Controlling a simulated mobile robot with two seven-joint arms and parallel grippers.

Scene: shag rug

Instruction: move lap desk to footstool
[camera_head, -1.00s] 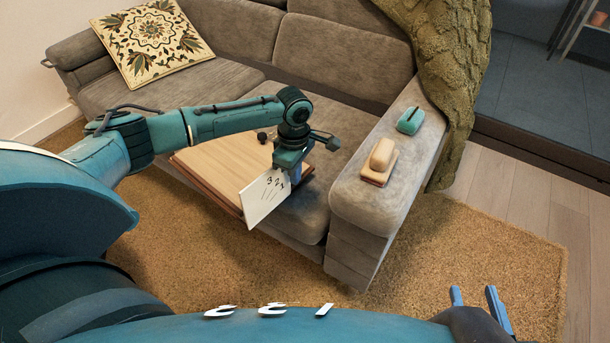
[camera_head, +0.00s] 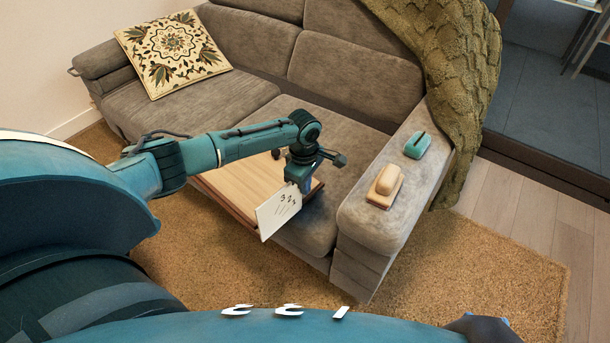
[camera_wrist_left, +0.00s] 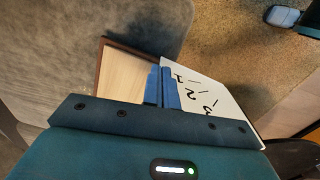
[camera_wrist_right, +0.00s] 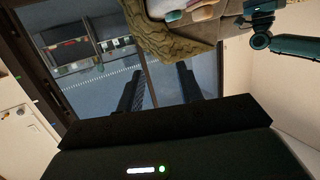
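The lap desk (camera_head: 240,183), a pale wooden board with dark brown edges, lies on the sofa seat and juts past its front edge. It also shows in the left wrist view (camera_wrist_left: 122,78). My left gripper (camera_head: 298,184) is over its right side. Its blue fingers (camera_wrist_left: 162,88) are close together on the edge of a white card (camera_head: 278,211) with handwritten numbers, which hangs tilted in front of the desk and hides part of it. My right gripper (camera_wrist_right: 158,84) is empty, its fingers apart. I cannot make out a footstool in any view.
The sofa arm (camera_head: 352,222) holds a beige block-like object (camera_head: 385,184) and a teal one (camera_head: 417,145). A green knitted throw (camera_head: 462,90) hangs behind it. A patterned cushion (camera_head: 172,54) lies at left. The tan rug (camera_head: 460,270) in front is clear.

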